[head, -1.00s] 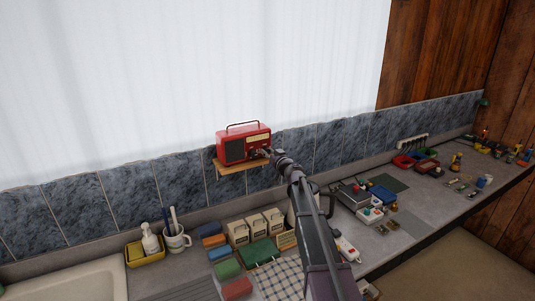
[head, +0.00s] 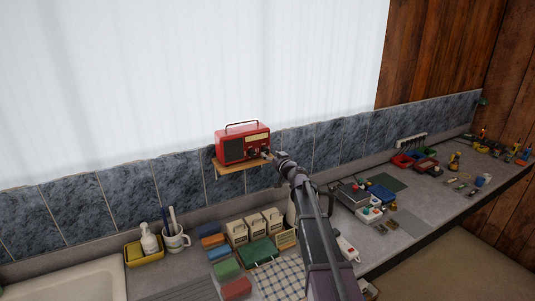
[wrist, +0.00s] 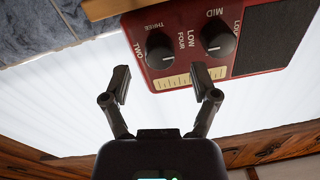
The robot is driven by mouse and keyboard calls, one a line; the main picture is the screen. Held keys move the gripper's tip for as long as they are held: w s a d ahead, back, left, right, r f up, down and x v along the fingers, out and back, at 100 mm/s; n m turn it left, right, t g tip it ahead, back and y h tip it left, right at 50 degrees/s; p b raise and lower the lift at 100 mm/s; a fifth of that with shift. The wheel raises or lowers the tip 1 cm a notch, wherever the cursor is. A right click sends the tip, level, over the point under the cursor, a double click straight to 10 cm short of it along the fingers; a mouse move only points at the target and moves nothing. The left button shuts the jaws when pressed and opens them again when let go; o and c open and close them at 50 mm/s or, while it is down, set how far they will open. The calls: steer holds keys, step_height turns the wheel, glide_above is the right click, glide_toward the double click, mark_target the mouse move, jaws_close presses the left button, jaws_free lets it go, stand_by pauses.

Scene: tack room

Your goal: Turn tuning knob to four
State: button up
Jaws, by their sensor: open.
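The red radio (head: 243,143) stands on a small wooden shelf below the window. In the wrist view its front (wrist: 190,85) appears upside down, with two black knobs. The tuning knob (wrist: 158,50) has the labels TWO, THREE and FOUR around it. The other knob (wrist: 218,40) has LOW, MID and LOUD. A pale mark shows on each knob, but I cannot tell exactly which label the tuning mark meets. My gripper (wrist: 161,80) is open and empty. Its fingers point toward the tuning knob, one to each side in the picture, apparently apart from it.
The wooden shelf (head: 238,168) sticks out under the radio. Below it the counter holds cream boxes (head: 255,226), a green box and coloured blocks. A mug (head: 175,240) with brushes stands left. Tools and trays (head: 405,158) fill the counter to the right.

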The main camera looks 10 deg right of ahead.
steer(key=v, duration=0.9)
steer(key=shift+s, duration=0.1)
steer(key=s+a+f+n+g+b, duration=0.1)
steer(key=s+a+f+g+b, duration=0.3)
steer(key=s+f, duration=0.45)
steer(key=s+a+f+n+g+b, duration=0.1)
steer(key=s+a+f+g+b, duration=0.2)
steer(key=s+a+f+g, duration=0.55)
steer(key=s+d+f+m+g+h+b, duration=0.1)
steer(key=s+d+f+h, duration=0.1)
steer(key=s+f, duration=0.2)
steer(key=s+d+f+m+g+h+b, duration=0.1)
steer(key=s+d+f+g+h+b, duration=0.1)
steer(key=s+f, duration=0.3)
steer(key=s+d+f+m+g+h+b, duration=0.1)
steer(key=s+d+f+m+h, duration=0.1)
steer(key=s, duration=0.5)
steer(key=shift+s+d+f+b, duration=0.2)
steer(key=shift+d+f, duration=0.2)
steer(key=shift+f, duration=0.25)
steer(key=shift+s+d+f+b, duration=0.2)
steer(key=shift+d+f, duration=0.2)
steer(key=shift+f, duration=0.2)
steer(key=shift+s+d+g+h, duration=0.1)
steer(key=shift+d+g+h, duration=0.05)
steer(key=shift+g+h, duration=0.15)
